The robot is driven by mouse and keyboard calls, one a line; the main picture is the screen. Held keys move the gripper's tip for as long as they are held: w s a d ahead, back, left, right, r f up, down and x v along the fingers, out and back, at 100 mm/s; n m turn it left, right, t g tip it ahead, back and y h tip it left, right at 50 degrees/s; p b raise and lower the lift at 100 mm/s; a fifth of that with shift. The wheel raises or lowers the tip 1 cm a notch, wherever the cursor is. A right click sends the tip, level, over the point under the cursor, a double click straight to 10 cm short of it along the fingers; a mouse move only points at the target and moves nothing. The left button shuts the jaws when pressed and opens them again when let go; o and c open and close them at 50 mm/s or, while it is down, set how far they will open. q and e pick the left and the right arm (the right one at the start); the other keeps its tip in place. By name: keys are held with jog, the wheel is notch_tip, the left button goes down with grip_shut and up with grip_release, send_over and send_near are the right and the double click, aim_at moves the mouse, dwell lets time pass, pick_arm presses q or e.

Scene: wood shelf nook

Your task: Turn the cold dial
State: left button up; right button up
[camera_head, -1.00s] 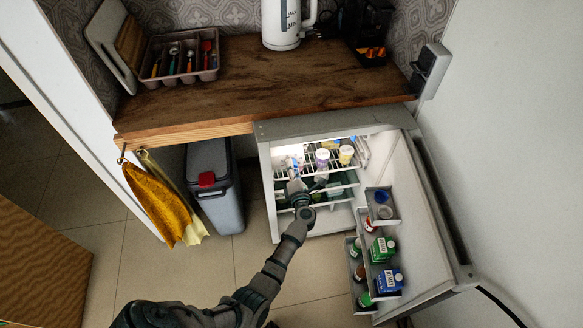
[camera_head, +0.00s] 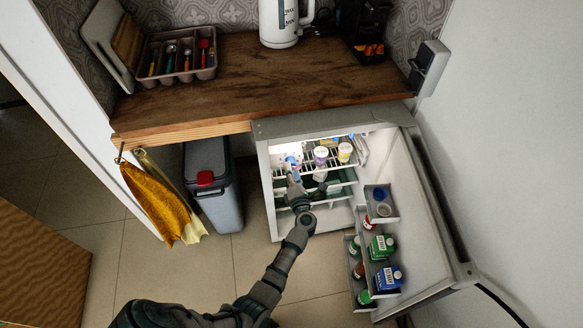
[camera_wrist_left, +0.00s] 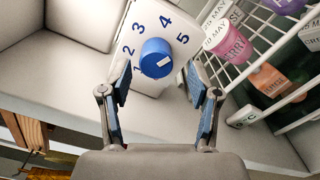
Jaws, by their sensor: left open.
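The cold dial (camera_wrist_left: 156,58) is a round blue knob with a white mark, on a white panel numbered 1 to 5, in the left wrist view. My left gripper (camera_wrist_left: 160,88) is open, its two fingers to either side below the dial. It appears apart from the dial, though the exact gap is hard to tell. In the head view my left gripper (camera_head: 296,180) reaches into the open fridge (camera_head: 264,185), near its upper left inside. The dial is small and hard to make out there. My right gripper does not show.
A wire shelf (camera_wrist_left: 258,62) with yogurt cups (camera_wrist_left: 228,40) is close on the right of the gripper. The open fridge door (camera_head: 425,230) with its racks of bottles stands right of my arm. A wooden counter (camera_head: 250,75) lies above, and a grey bin (camera_head: 215,190) stands left.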

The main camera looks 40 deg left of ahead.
pick_arm(q)
jog(key=v, duration=0.9)
jog(key=shift+s+d, duration=0.2)
jog(key=shift+f, duration=0.15)
